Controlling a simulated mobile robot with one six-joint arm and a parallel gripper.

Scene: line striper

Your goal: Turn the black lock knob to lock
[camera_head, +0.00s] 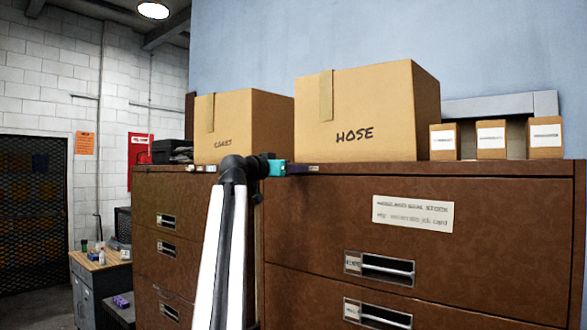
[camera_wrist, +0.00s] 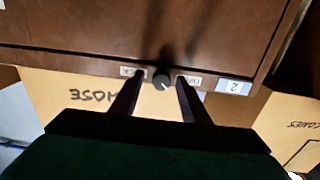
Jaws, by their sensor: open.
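The black lock knob (camera_wrist: 161,79) is on the top edge of the brown cabinet (camera_wrist: 120,30), seen upside down in the wrist view. A small light mark shows at its lower right, but I cannot read its setting surely. A small label (camera_wrist: 131,71) is left of it and another (camera_wrist: 194,80) is right of it. My gripper (camera_wrist: 160,81) is open, with one finger on each side of the knob and small gaps visible. In the head view my gripper (camera_head: 300,169) is at the cabinet's top edge; the knob is hidden there.
A HOSE box (camera_head: 360,115) and another carton (camera_head: 240,125) stand on the cabinet behind my gripper. Several small boxes (camera_head: 491,140) stand at right. Drawer handles (camera_head: 380,267) are on the front. A tag marked 2 (camera_wrist: 233,87) is near the knob.

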